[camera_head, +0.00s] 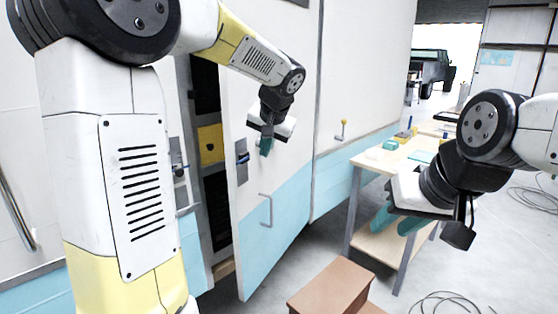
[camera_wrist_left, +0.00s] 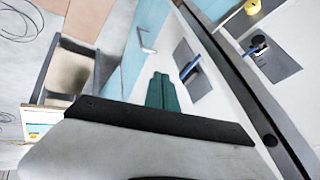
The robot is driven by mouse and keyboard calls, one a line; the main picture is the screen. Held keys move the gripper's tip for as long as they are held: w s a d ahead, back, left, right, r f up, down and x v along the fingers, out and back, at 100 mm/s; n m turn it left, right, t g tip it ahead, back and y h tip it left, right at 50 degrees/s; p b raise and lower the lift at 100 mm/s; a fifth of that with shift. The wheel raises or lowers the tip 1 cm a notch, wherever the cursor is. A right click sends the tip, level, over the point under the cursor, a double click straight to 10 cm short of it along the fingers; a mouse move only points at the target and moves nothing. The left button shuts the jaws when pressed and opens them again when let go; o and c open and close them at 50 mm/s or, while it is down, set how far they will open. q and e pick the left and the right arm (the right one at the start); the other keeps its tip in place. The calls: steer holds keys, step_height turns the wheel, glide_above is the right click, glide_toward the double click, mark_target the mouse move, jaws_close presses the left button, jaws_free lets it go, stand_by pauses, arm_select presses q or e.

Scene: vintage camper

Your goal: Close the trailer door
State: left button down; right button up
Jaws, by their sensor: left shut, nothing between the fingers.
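The trailer door (camera_head: 285,190) is white above and light blue below. It stands ajar, with a dark gap and the interior showing at its left edge. It has a dark latch plate with a blue lever (camera_head: 242,160) and a grey pull handle (camera_head: 266,209). My left gripper (camera_head: 265,148) is shut and empty, in front of the door's outer face, right of the latch plate. In the left wrist view its teal fingers (camera_wrist_left: 162,92) are together beside the blue lever (camera_wrist_left: 190,68); contact is unclear. My right gripper (camera_head: 396,222) has its teal fingers apart, near the workbench.
A wooden workbench (camera_head: 395,163) with small items stands right of the door. A brown step (camera_head: 330,287) sits on the floor in front of the door's lower right. Cables lie on the floor at right. A dark vehicle (camera_head: 430,70) is far back.

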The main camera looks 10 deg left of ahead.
arm_select(q)
steer(key=w+d, duration=0.3)
steer(key=w, duration=0.2)
steer(key=shift+m+y, duration=0.3)
steer(key=shift+y, duration=0.1)
steer(key=shift+w+a+f, duration=1.05)
steer(key=shift+a+f, duration=0.05)
steer(key=shift+f, duration=0.3)
steer(key=shift+w+a+f, duration=1)
steer(key=shift+a+f, duration=0.15)
steer(key=shift+f, duration=0.3)
steer(key=shift+w+a+f, duration=1.05)
steer(key=shift+a+f, duration=0.05)
steer(key=shift+f, duration=0.3)
